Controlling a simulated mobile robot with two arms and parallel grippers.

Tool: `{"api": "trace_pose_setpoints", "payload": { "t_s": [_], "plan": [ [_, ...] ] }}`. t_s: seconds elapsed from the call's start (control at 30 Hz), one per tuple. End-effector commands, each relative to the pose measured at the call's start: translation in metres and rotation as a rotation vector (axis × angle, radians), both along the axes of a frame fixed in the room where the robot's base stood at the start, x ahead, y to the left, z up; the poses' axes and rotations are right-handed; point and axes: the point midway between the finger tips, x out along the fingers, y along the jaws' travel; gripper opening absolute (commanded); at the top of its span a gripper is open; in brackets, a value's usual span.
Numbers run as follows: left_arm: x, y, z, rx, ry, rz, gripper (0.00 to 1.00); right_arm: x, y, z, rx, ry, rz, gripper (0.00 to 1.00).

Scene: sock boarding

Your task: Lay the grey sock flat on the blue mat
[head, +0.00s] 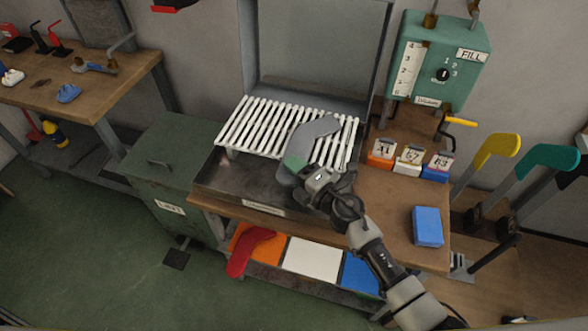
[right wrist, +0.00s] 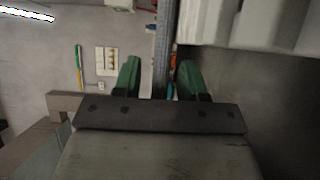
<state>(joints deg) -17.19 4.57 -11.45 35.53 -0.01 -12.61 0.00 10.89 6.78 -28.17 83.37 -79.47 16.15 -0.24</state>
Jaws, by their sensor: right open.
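A grey sock-shaped piece (head: 318,128) lies on the white slatted rack (head: 252,124), its bent end at upper right. My right gripper (head: 302,172) is at its lower left end, over the front of the rack. The blue mat (head: 360,273) lies on the low shelf under the bench, right of the white one. My left gripper is not in view.
A red sock (head: 248,252) lies over the orange mat (head: 268,247), hanging past the shelf edge. A white mat (head: 311,258) is beside it. A blue block (head: 428,226) and several numbered cards stand on the bench. A green cabinet (head: 172,165) stands at left.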

Motion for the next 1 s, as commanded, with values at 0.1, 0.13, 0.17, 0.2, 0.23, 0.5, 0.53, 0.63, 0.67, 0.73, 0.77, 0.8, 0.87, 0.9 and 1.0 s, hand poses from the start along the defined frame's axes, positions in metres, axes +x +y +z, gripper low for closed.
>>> {"api": "trace_pose_setpoints", "payload": {
  "t_s": [0.1, 0.13, 0.17, 0.2, 0.23, 0.5, 0.53, 0.63, 0.67, 0.73, 0.77, 0.8, 0.87, 0.9, 1.0],
  "plan": [
    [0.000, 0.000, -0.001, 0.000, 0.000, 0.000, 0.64, 0.000, 0.000, 0.000, 0.000, 0.000, 0.000, 0.42],
    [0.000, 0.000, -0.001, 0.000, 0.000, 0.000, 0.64, 0.000, 0.000, 0.000, 0.001, 0.000, 0.000, 0.42],
    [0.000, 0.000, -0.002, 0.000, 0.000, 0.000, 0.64, 0.000, 0.000, -0.001, 0.001, 0.000, 0.000, 0.42],
    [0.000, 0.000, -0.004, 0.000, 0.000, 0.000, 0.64, 0.000, 0.000, -0.001, 0.000, -0.001, 0.000, 0.42],
    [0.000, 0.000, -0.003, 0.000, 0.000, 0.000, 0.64, -0.002, -0.003, -0.001, 0.000, 0.000, 0.000, 0.42],
    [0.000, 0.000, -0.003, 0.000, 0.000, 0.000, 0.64, -0.043, -0.041, -0.001, -0.004, 0.002, 0.001, 0.42],
    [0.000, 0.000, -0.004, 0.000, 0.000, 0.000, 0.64, -0.047, -0.045, -0.001, -0.003, 0.002, 0.000, 0.42],
    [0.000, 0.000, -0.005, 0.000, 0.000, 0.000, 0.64, -0.061, -0.058, -0.001, -0.003, 0.002, 0.001, 0.42],
    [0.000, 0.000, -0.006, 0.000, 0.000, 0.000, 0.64, -0.064, -0.061, -0.001, -0.002, 0.001, 0.000, 0.42],
    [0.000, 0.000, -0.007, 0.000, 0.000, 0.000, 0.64, -0.070, -0.067, -0.001, -0.001, 0.002, 0.000, 0.42],
    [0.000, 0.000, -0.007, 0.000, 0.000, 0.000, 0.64, -0.072, -0.069, 0.000, 0.000, 0.001, 0.000, 0.42],
    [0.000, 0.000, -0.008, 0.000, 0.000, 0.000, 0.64, -0.075, -0.071, 0.000, -0.001, 0.001, 0.000, 0.42],
    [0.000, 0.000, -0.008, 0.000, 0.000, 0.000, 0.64, -0.077, -0.073, 0.000, 0.000, 0.001, 0.000, 0.42],
    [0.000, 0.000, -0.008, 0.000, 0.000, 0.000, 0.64, -0.078, -0.074, 0.001, 0.001, 0.001, 0.000, 0.42],
    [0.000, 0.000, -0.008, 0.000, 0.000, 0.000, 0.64, -0.079, -0.075, 0.001, 0.001, 0.001, 0.000, 0.42]
  ]
}}
